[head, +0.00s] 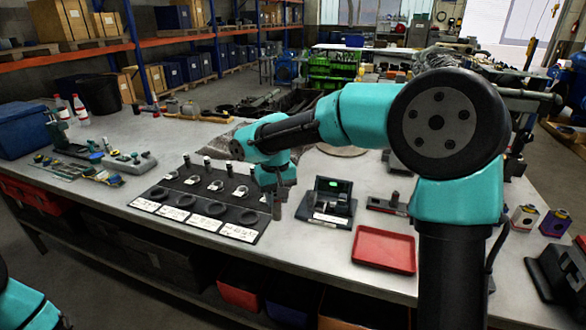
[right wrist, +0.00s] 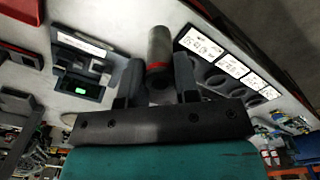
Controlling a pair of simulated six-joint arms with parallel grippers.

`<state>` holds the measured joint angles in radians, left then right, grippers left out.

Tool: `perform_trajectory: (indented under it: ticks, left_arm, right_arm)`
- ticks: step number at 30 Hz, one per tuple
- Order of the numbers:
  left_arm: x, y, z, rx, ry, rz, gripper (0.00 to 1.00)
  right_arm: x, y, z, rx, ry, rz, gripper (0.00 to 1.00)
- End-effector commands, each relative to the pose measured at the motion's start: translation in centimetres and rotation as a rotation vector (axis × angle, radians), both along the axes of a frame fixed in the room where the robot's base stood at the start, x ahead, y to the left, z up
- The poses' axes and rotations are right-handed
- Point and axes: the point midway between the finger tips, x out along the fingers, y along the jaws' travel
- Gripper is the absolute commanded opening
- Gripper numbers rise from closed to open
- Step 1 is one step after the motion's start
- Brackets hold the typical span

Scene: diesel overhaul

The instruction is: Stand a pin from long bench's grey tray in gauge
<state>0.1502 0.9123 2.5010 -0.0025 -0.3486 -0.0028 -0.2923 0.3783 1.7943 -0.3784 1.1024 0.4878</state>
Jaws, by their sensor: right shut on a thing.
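My right gripper (head: 277,192) hangs over the bench between a dark tray and the gauge. It is shut on a grey cylindrical pin (right wrist: 160,48) with a red band, which sticks out past the fingers in the right wrist view. The pin points down in the head view (head: 277,208); I cannot tell if its tip touches anything. The dark grey tray (head: 200,196) holds several upright pins, rings, round recesses and white labels. The gauge (head: 328,203), a black unit with a lit green display, stands just right of the gripper. My left gripper is out of view.
An empty red tray (head: 385,250) lies near the bench's front edge, right of the gauge. A small dark block with a post (head: 388,206) stands behind it. Bottles (head: 80,110) and a blue bin (head: 25,130) stand far left. Bare bench lies around the gauge.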

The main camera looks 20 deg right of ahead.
Motion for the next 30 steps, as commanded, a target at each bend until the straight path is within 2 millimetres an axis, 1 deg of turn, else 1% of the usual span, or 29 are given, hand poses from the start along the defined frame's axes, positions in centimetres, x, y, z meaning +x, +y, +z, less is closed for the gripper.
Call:
perform_trajectory:
  ticks: [14,19,23,26,30]
  left_arm:
    - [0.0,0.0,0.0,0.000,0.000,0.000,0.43]
    - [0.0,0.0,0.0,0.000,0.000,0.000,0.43]
    - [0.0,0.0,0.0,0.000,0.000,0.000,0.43]
    - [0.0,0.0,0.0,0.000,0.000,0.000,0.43]
    - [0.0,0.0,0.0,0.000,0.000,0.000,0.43]
  right_arm:
    - [0.0,0.0,0.0,0.000,-0.001,-0.002,0.06]
    - [0.6,-0.6,-0.1,0.000,0.000,-0.071,0.06]
    - [1.9,-1.7,-0.2,0.002,0.000,-0.219,0.06]
    - [3.3,-3.1,-0.3,0.005,0.000,-0.388,0.06]
    - [5.3,-5.5,-0.7,0.005,0.000,-0.663,0.06]
